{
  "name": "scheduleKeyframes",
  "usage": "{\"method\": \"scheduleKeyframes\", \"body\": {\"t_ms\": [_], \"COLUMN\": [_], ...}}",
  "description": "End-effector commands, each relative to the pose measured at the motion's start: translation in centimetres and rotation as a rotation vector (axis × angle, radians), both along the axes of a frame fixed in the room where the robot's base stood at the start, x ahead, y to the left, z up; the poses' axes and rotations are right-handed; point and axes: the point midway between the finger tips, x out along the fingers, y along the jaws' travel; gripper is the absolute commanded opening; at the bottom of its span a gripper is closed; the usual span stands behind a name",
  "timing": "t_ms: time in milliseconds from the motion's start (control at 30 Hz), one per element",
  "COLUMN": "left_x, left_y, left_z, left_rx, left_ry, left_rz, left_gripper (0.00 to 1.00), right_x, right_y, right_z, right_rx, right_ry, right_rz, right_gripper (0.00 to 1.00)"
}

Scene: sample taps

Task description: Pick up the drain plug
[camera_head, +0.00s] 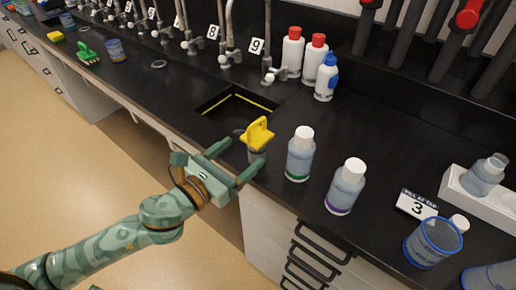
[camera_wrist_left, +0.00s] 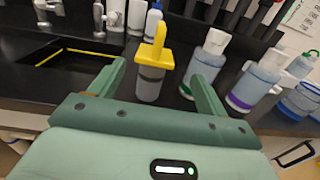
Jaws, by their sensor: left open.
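The drain plug (camera_head: 258,134) has a yellow handle and a grey body. It stands upright on the black counter just in front of the sink opening. In the left wrist view the drain plug (camera_wrist_left: 152,70) shows ahead, between the two fingers in the picture. My left gripper (camera_head: 237,160) is open and empty, at the counter's front edge, with its fingers pointing toward the plug. In the left wrist view the gripper (camera_wrist_left: 157,74) has its fingers wide apart, with a gap to the plug on each side.
A green-banded bottle (camera_head: 300,153) stands close right of the plug, and a purple-banded bottle (camera_head: 345,186) farther right. The sink (camera_head: 236,109) lies behind. Red-capped bottles (camera_head: 292,53) and taps line the back. A blue-rimmed beaker (camera_head: 432,243) stands near a "3" sign (camera_head: 417,206).

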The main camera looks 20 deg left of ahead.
Motion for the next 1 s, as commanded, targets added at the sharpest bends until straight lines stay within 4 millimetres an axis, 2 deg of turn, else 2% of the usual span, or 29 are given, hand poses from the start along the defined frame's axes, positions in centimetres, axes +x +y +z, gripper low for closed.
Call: {"method": "scheduleKeyframes", "body": {"t_ms": [100, 367, 600, 900, 933, 1000], "left_x": [2.3, 4.5, 8.2, 8.9, 8.9, 8.9], "left_y": [-0.9, -1.7, -2.6, -3.0, -3.0, -3.0], "left_z": [0.0, -0.2, -0.6, -0.4, -0.4, -0.4], "left_rx": [-0.001, -0.001, -0.001, -0.001, -0.001, -0.001], "left_ry": [-0.002, 0.002, 0.002, 0.003, 0.003, 0.003], "left_rz": [0.001, 0.0, 0.0, -0.001, -0.001, -0.001], "left_gripper": [0.76, 0.76, 0.76, 0.76, 0.71, 0.51], "right_x": [0.0, 0.0, -0.4, -0.4, -0.4, -0.4], "right_y": [-0.1, -0.4, -0.6, -0.6, -0.6, -0.6], "right_z": [-0.1, -0.5, -1.4, -1.4, -1.4, -1.4], "right_rx": [-0.001, -0.005, -0.008, -0.008, -0.008, -0.008], "right_ry": [0.0, 0.002, 0.011, 0.012, 0.012, 0.012], "right_rz": [0.0, 0.002, 0.003, 0.002, 0.002, 0.002], "right_gripper": [0.36, 0.36, 0.36, 0.36, 0.36, 0.36]}}
